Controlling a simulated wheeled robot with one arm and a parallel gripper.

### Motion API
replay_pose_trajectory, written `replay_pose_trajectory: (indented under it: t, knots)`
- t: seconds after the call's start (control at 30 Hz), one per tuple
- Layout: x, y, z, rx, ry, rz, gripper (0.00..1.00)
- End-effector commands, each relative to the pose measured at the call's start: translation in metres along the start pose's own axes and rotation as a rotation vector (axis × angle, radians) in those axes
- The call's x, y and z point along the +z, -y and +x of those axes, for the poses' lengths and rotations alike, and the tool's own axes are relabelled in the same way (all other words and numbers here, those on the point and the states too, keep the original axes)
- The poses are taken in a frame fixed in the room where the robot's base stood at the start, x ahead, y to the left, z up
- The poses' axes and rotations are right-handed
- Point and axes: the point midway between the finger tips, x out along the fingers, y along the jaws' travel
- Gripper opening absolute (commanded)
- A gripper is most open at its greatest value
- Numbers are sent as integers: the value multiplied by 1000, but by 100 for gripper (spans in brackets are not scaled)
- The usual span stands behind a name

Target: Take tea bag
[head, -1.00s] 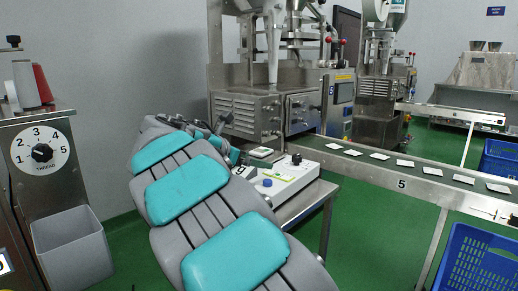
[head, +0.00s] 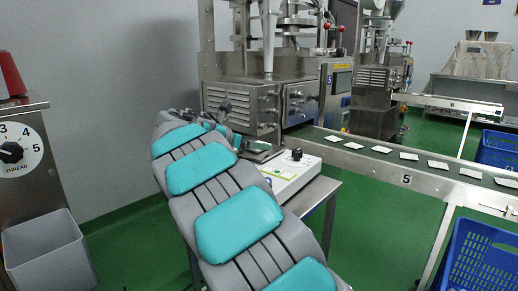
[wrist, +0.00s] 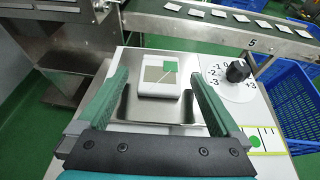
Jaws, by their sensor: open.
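A white tea bag (wrist: 160,78) with a tan patch and a small green tag lies on the shiny metal plate (wrist: 190,115) of a scale, in the wrist view. My gripper (wrist: 160,74) is open, with one green finger to the left of the tea bag and the other to the right. Gaps show between the fingers and the bag. In the head view my arm hides most of the gripper, and the tea bag cannot be made out.
The white scale body (head: 290,176) has a black dial and stands on a metal table. A conveyor (head: 455,178) numbered 5 carries several white packets. A packing machine (head: 240,100) stands behind. A blue crate (head: 480,255) is at right, a grey bin (head: 45,255) at left.

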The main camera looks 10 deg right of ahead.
Motion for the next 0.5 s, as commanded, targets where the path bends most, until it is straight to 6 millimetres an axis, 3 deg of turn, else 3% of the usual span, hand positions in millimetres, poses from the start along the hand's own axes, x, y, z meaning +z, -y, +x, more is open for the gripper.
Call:
replay_pose_trajectory:
  t: [0.27,0.5]
  knots:
    - [0,0,6,-1,0,0,100]
    - [0,0,6,-1,0,0,73]
